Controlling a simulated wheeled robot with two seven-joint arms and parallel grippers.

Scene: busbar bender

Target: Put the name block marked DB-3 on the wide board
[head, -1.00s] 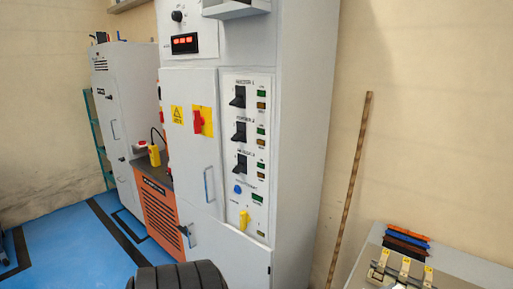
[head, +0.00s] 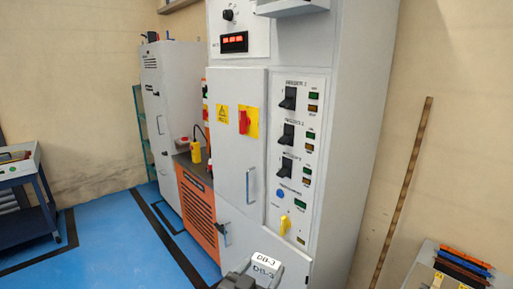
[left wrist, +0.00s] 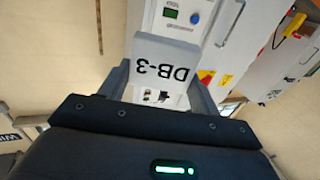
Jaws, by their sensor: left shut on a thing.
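The white name block marked DB-3 (head: 265,267) shows at the bottom of the head view, in front of the large grey cabinet. My left gripper (head: 250,281) is shut on it. In the left wrist view the block (left wrist: 163,60) sits between the two grey fingers of the left gripper (left wrist: 163,88), its lettering upside down. The large grey cabinet (head: 237,165) is the wider of two and has a switch panel, a red rotary switch and a lower door. I cannot tell which surface is the wide board. My right gripper is not in view.
A narrower grey cabinet (head: 172,120) and an orange unit (head: 197,215) stand left of the large cabinet. A dark blue cart (head: 25,195) is at the far left. Coloured strips (head: 465,265) lie on a bench at the lower right. The blue floor (head: 110,245) between is clear.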

